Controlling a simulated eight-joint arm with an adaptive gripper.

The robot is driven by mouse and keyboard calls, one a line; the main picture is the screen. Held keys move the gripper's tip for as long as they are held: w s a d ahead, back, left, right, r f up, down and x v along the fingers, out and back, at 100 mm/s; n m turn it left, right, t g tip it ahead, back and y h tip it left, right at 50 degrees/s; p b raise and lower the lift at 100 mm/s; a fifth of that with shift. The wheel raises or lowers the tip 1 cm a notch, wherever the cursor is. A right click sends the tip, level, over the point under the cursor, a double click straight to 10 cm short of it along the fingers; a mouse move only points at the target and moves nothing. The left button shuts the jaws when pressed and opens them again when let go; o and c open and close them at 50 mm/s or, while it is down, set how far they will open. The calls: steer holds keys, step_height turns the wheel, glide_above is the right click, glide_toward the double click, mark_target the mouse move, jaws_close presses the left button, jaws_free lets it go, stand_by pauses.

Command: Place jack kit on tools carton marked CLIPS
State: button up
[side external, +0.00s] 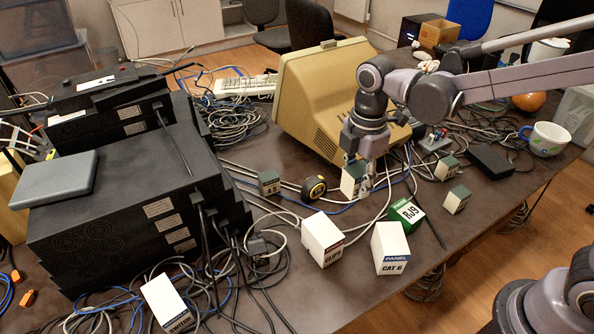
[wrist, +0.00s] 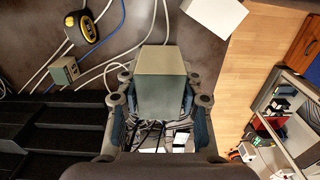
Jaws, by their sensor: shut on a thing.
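My gripper (side external: 358,188) points down over the middle of the table, shut on a small cream box with a grey-green top, which I take as the jack kit (side external: 351,179). In the wrist view the jack kit (wrist: 160,80) sits between the two fingers of my gripper (wrist: 160,100), its top face showing. The white carton (side external: 322,237) with a dark label at its base, seemingly reading CLIPS, stands nearer the camera and left of my gripper, apart from it. In the wrist view, a white carton top (wrist: 214,14) shows at the upper edge; its label is hidden.
A CAT 6 carton (side external: 389,247) and a green RJ9 box (side external: 405,214) stand right of the CLIPS carton. A tape measure (side external: 313,188) and a small box (side external: 269,182) lie left of my gripper. Black rack units (side external: 110,215) fill the left; cables and a monitor (side external: 305,95) crowd behind.

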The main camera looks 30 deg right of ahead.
steer(key=d+r, duration=0.2)
steer(key=d, duration=0.2)
glide_above(323, 229)
step_height(323, 229, down, 7)
steer(key=shift+r, duration=0.1)
steer(key=shift+f, duration=2.1)
steer(key=shift+f, duration=0.2)
steer(key=o, duration=1.2)
steer(key=shift+o, duration=0.2)
steer(key=shift+r, duration=0.1)
